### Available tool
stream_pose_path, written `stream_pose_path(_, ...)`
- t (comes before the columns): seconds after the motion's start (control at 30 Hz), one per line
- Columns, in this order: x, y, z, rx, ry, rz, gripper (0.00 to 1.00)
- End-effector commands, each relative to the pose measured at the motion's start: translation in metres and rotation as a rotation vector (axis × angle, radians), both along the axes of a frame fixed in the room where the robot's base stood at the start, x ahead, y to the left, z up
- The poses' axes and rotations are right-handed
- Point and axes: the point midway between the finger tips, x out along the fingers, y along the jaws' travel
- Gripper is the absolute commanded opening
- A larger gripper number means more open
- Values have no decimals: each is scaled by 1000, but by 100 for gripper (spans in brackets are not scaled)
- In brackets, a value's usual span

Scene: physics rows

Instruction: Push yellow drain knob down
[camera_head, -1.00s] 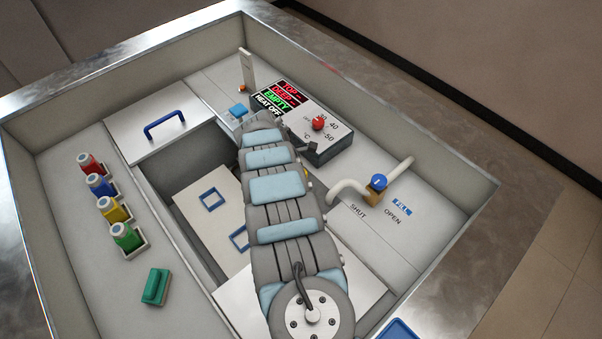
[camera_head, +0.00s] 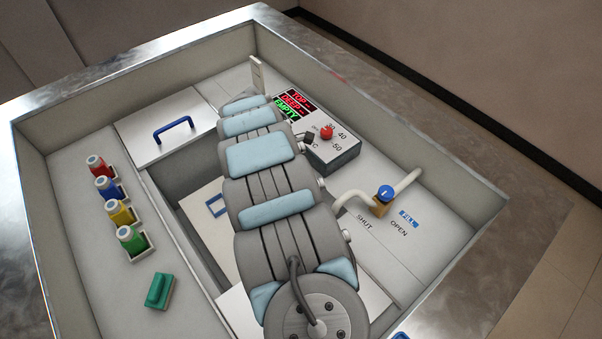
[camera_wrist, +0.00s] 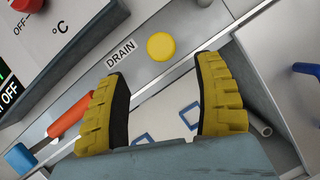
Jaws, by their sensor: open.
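The yellow drain knob (camera_wrist: 161,46) is a round yellow disc beside the DRAIN label in the wrist view. In the head view my arm hides it. My gripper (camera_wrist: 160,84) shows as two yellow ribbed fingers, spread wide with nothing between them. The knob appears just beyond the gap between the fingertips, apart from both. In the head view the fingers are hidden behind my arm.
A control box (camera_head: 333,150) with a red knob (camera_head: 326,132) stands beside my arm. A pipe with a blue-handled valve (camera_head: 385,193) is to its right. An orange-red handle (camera_wrist: 68,116) lies near the left finger. Several coloured bottles stand at the left.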

Motion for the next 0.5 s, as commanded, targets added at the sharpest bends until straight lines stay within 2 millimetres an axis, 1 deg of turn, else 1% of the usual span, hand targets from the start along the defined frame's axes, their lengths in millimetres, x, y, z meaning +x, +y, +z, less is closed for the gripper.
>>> stream_pose_path(0.1,-2,4,11,-1,2,0,69)
stream_pose_path(0.23,-3,7,21,0,1,-1,69)
stream_pose_path(0.5,-4,10,27,0,2,-1,69)
